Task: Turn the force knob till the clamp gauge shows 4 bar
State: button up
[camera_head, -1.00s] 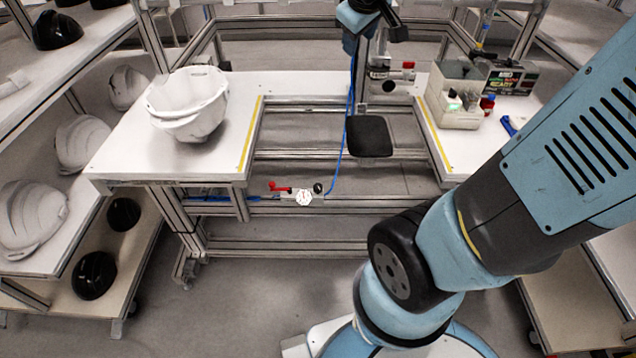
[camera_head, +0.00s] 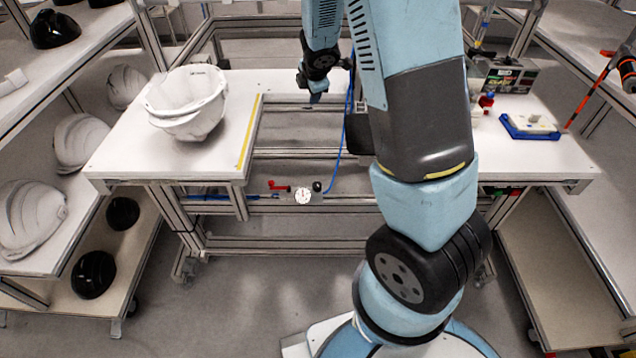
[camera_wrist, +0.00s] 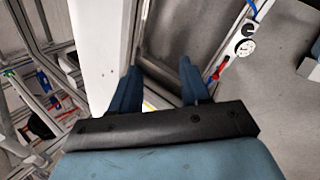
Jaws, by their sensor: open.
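The clamp gauge (camera_head: 302,196) is a small white dial on the front rail of the bench frame, below the gap in the worktop. A black knob (camera_head: 317,186) sits just right of it, and a red lever (camera_head: 279,186) sticks out to its left. In the wrist view the gauge (camera_wrist: 245,47), the black knob (camera_wrist: 249,30) and the red lever (camera_wrist: 218,70) show at upper right. The needle is too small to read. My gripper (camera_head: 312,95) is above the worktop gap, apart from the knob. Its open, empty fingers (camera_wrist: 158,74) show in the wrist view.
A white helmet shell (camera_head: 187,104) stands on the left worktop. A blue hose (camera_head: 343,140) runs down beside the gap towards the gauge. A blue tray (camera_head: 530,125) lies on the right worktop. A black pad (camera_head: 357,134) is partly behind my arm. The floor before the gauge is clear.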

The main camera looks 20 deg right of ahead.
notch_tip(320, 180, down, 10)
jog(key=s+a+n+g, duration=0.1)
jog(key=n+g, duration=0.2)
jog(key=n, duration=0.1)
jog(key=n+g, duration=0.3)
jog(key=n, duration=0.1)
send_near(317, 184)
notch_tip(317, 184, down, 9)
jog(key=shift+d+r, duration=0.1)
jog(key=shift+d, duration=0.05)
jog(key=shift+c, duration=0.3)
jog(key=c, duration=0.7)
jog(key=shift+m, duration=2.3)
jog(key=o, duration=0.8)
jog(key=shift+c, duration=0.2)
